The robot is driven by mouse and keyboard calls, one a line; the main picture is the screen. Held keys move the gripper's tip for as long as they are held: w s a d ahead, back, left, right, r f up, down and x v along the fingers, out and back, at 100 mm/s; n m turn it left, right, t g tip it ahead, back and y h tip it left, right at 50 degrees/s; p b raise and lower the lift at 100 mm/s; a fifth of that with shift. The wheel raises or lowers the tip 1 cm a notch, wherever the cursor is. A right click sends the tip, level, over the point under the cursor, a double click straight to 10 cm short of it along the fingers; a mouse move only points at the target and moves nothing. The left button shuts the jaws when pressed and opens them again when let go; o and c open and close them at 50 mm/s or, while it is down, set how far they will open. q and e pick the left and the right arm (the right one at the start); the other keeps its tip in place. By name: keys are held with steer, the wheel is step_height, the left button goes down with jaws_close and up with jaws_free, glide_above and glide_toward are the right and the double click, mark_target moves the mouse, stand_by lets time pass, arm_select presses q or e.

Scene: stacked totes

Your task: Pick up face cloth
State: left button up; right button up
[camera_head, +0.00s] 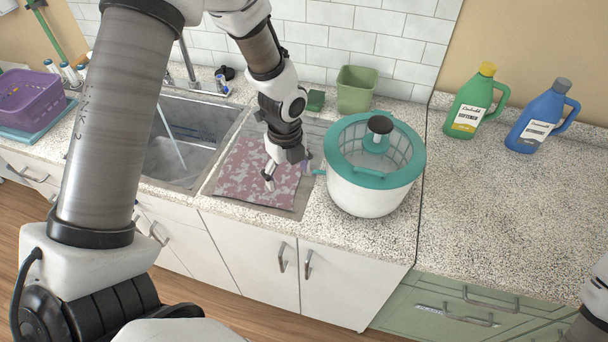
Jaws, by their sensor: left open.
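The face cloth (238,182) is a pinkish cloth with a pale pattern. It lies spread flat on the metal drainboard, to the right of the sink basin. My left gripper (269,179) points down over the right part of the cloth, with its fingers open. Its fingertips are close to the cloth, but I cannot tell whether they touch it. The gripper hides a little of the cloth's upper right. Part of my right arm shows at the lower right corner, and its gripper is out of view.
A white and teal spinner tub (368,190) stands just right of the cloth. A green bin (356,90) and a green sponge (316,100) are behind. The sink (190,140) is left. Softener (474,102) and blue (541,118) bottles stand at right; the counter before them is clear.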

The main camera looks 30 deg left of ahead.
mark_target(288, 205)
arm_select(q)
steer(key=f+b, duration=0.1)
steer(key=b, duration=0.1)
steer(key=s+f+b, duration=0.1)
steer(key=b, duration=0.1)
steer(key=shift+f, duration=0.4)
steer(key=f+b, duration=0.4)
steer(key=b, duration=0.1)
steer(key=shift+w+f, duration=0.25)
steer(key=shift+w, duration=0.1)
steer(key=shift+s+f+b, duration=0.2)
steer(key=shift+f+b, duration=0.1)
steer(key=shift+f, duration=0.65)
steer(key=shift+w, duration=0.1)
steer(key=shift+f, duration=0.1)
